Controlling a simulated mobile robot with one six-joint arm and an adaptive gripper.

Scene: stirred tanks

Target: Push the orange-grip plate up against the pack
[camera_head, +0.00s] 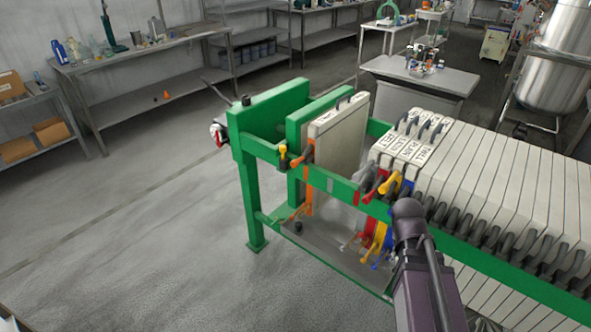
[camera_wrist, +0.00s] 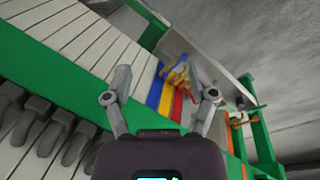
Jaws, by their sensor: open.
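The orange-grip plate (camera_head: 338,135) is a pale upright plate hanging in the green frame, left of the pack. Its orange grip (camera_head: 303,157) rests at the near rail. The pack (camera_head: 480,165) is a row of pale plates to the right; its left-end plates carry red, yellow and blue grips. A gap separates the orange-grip plate from the pack. In the wrist view, my gripper (camera_wrist: 160,97) is open and empty, its two fingers apart above the near rail by the coloured grips (camera_wrist: 178,72). In the head view my arm hides part of the pack's near side.
The green near rail (camera_head: 335,185) runs along the plates, with a grey tray (camera_head: 320,242) below. A green end plate (camera_head: 275,120) stands left of the orange-grip plate. Dark handles (camera_head: 500,240) line the pack's near side. Open floor (camera_head: 130,220) lies at left.

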